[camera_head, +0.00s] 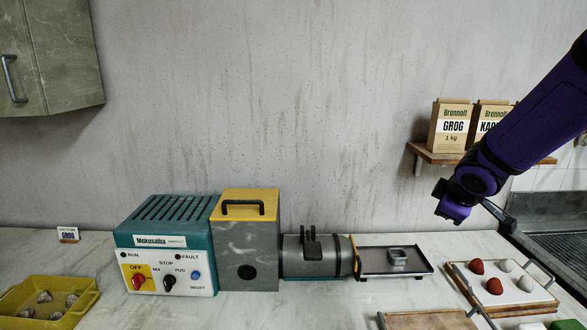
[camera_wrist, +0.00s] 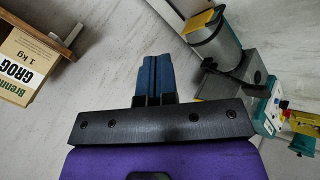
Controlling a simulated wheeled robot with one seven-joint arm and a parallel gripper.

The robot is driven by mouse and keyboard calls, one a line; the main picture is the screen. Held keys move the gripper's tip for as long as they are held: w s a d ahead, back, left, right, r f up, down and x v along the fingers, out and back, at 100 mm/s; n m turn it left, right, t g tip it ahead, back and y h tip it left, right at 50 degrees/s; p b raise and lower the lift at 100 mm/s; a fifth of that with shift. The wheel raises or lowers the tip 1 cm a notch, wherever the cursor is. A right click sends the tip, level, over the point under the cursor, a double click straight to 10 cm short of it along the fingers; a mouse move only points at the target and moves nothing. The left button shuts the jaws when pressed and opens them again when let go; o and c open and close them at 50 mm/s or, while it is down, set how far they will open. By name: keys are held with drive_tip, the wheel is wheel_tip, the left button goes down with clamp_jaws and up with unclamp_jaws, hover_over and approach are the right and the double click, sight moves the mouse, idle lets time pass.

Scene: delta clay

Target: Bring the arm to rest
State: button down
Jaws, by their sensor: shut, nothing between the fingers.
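My purple arm comes in from the right in the head view. My gripper (camera_head: 440,199) hangs in the air above the counter, over the area between the machine's outlet tray and the right-hand tray. In the wrist view my gripper (camera_wrist: 158,62) shows its two blue fingers pressed together, with nothing between them. The gripper touches nothing that I can see.
A pug mill (camera_head: 168,245) stands on the counter, with an outlet tray (camera_head: 375,262) at its right. A tray (camera_head: 528,297) holds red and white lumps. A yellow bin (camera_head: 75,312) sits left.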

drive_tip(key=s+r+m+h, duration=0.1)
drive_tip(key=s+r+m, duration=0.5)
drive_tip(key=s+r, duration=0.45)
drive_tip(key=s+a+m+g+y, duration=0.1)
drive_tip(key=s+a+m, duration=0.1)
drive_tip(key=s, duration=0.6)
drive_tip(key=s+a+r+m+g+y, duration=0.1)
drive_tip(key=s+a+m, duration=0.1)
drive_tip(key=s, duration=0.7)
drive_tip(key=shift+r, duration=0.1)
